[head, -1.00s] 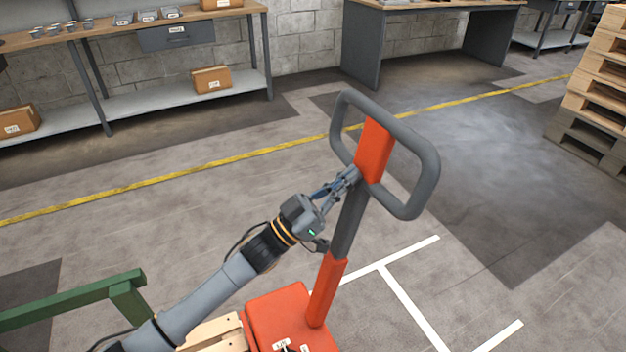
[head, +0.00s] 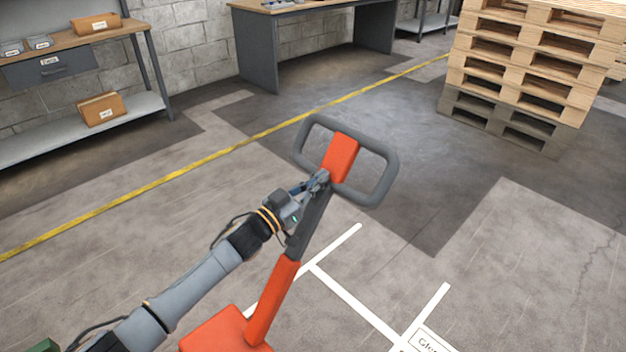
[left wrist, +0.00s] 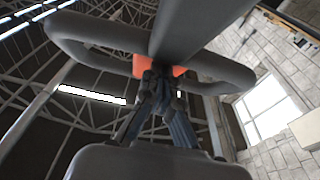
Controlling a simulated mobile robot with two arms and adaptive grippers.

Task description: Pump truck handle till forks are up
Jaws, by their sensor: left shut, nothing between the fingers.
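The pallet truck's handle (head: 384,172) is a grey loop with an orange centre piece, on a grey and orange shaft (head: 273,300) that leans to the right. My left gripper (head: 322,178) is at the top of the shaft, just below the orange centre piece, with its fingers shut and nothing between them. In the left wrist view the fingers (left wrist: 160,80) meet at the orange piece, under the loop (left wrist: 95,40). The truck's orange body (head: 215,332) shows at the bottom edge. The forks are out of view. My right gripper is not in view.
A tall stack of wooden pallets (head: 520,60) stands at the back right. A shelf bench (head: 90,135) and a grey desk (head: 258,50) line the wall. Open floor with white markings (head: 355,300) lies right of the truck.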

